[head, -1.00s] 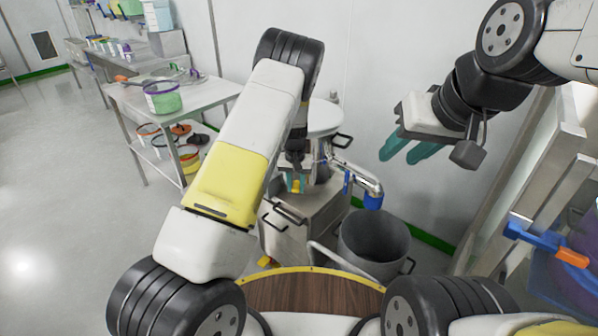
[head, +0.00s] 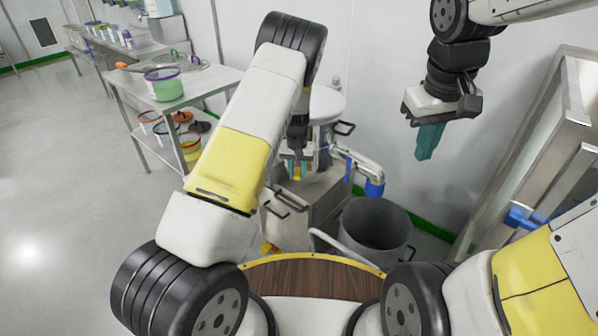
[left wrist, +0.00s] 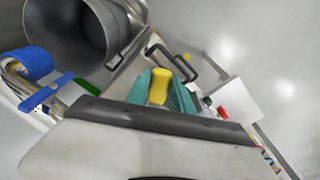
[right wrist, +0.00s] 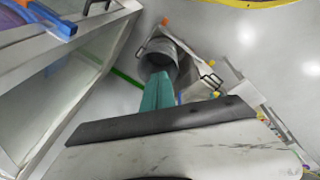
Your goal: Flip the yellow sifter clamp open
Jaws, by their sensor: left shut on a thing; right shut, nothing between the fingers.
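The yellow sifter clamp (left wrist: 159,88) shows in the left wrist view between the teal fingers of my left gripper (left wrist: 160,95), which is shut on it. In the head view my left gripper (head: 298,170) is at the sifter (head: 322,108), and a small bit of yellow shows between its fingers. Most of the clamp is hidden by the fingers there. My right gripper (head: 430,142) is shut and empty, hanging in the air right of the sifter, fingers pointing down. Its teal fingers also show in the right wrist view (right wrist: 157,92).
A grey open bin (head: 376,230) stands right of the sifter's steel base, below a pipe with a blue end (head: 374,188). A steel table (head: 200,88) with a green tub (head: 164,84) is at the left. A steel-framed cabinet (head: 550,130) is at the right.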

